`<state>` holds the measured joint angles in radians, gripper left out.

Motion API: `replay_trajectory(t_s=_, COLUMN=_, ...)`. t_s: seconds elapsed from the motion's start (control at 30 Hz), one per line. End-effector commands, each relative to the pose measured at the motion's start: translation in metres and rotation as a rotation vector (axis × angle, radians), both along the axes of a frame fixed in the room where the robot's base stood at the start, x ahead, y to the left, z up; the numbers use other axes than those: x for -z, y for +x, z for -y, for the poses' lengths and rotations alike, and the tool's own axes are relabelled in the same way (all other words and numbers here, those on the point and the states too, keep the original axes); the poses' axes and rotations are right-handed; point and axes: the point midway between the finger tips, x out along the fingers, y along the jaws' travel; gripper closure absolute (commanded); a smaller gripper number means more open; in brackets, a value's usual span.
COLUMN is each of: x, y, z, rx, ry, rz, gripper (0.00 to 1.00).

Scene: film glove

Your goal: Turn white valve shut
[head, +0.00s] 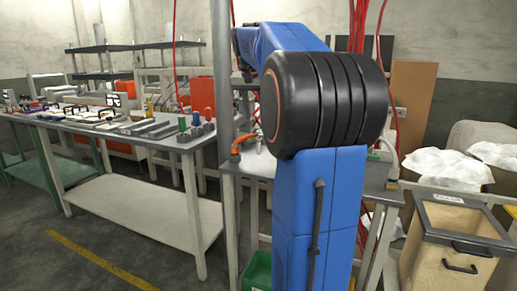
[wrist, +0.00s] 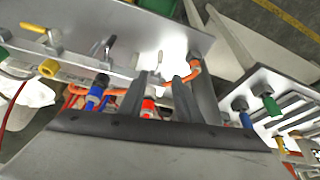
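My gripper (wrist: 188,72) shows in the wrist view with its two dark fingers apart and nothing clearly held between them. A dark lever (wrist: 107,48) and a yellow lever (wrist: 34,27) stand further left along the same row. In the head view my blue arm hides the gripper and most of the valve bench; an orange handle (head: 246,138) shows beside it.
Blue (wrist: 95,95) and red (wrist: 148,106) fittings with hoses crowd below the row. A lidded bin (head: 455,245) stands right. Red hoses hang around my arm. Floor is clear at front left.

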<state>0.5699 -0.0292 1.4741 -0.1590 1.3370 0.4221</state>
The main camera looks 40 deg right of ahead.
Motion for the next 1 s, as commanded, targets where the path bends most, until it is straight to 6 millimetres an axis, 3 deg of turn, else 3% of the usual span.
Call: replay_trajectory(t_s=1.0, x=0.146, y=0.033, z=0.049, rx=-0.001, ry=0.001, rz=-0.001, gripper=0.69)
